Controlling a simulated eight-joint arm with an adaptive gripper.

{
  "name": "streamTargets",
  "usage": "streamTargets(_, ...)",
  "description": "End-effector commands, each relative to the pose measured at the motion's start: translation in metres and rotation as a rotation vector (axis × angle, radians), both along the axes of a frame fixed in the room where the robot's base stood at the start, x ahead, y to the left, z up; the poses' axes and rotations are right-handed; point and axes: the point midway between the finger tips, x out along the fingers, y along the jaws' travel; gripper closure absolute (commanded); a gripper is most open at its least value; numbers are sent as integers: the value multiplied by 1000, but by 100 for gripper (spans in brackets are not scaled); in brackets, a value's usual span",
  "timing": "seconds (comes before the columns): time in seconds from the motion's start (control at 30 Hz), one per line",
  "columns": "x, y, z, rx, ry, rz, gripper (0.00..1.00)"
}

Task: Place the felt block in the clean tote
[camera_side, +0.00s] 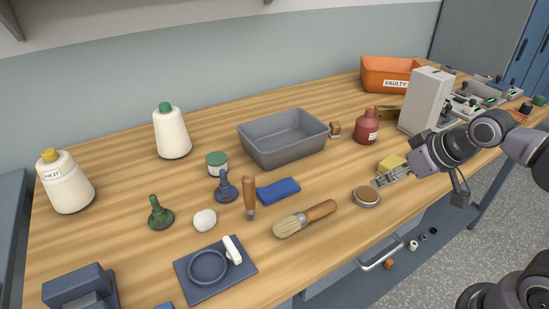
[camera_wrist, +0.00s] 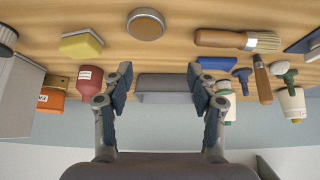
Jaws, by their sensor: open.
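A flat blue block (camera_side: 278,190), which looks like the felt block, lies on the bench in front of the grey tote. It also shows in the wrist view (camera_wrist: 217,63), right of my gripper's fingers. The grey tote (camera_side: 262,152), unlabelled as far as I see, stands at mid-bench with its open top up and looks empty. Its wall shows between my fingers in the wrist view (camera_wrist: 165,97). My gripper (camera_side: 381,182) is open and empty, right of the blue block and apart from it, near a round brown-topped tin (camera_side: 367,197) and a yellow block (camera_side: 391,162).
An orange bin (camera_side: 385,72) labelled FAULTY stands at the back right. A red bottle (camera_side: 367,128) and a grey upright box (camera_side: 424,101) stand near my arm. A brush (camera_side: 306,218), a wooden-handled tool (camera_side: 249,195) and a blue knobbed piece (camera_side: 226,188) lie or stand around the blue block.

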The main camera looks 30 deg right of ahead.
Motion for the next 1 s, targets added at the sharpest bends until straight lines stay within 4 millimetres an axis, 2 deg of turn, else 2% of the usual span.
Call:
streamTargets(0.23,60,-18,36,8,43,-73,42)
streamTargets(0.5,136,-46,54,18,95,-163,42)
streamTargets(0.77,209,-80,48,28,144,-250,42)
streamTargets(1.0,269,-115,22,37,186,-329,42)
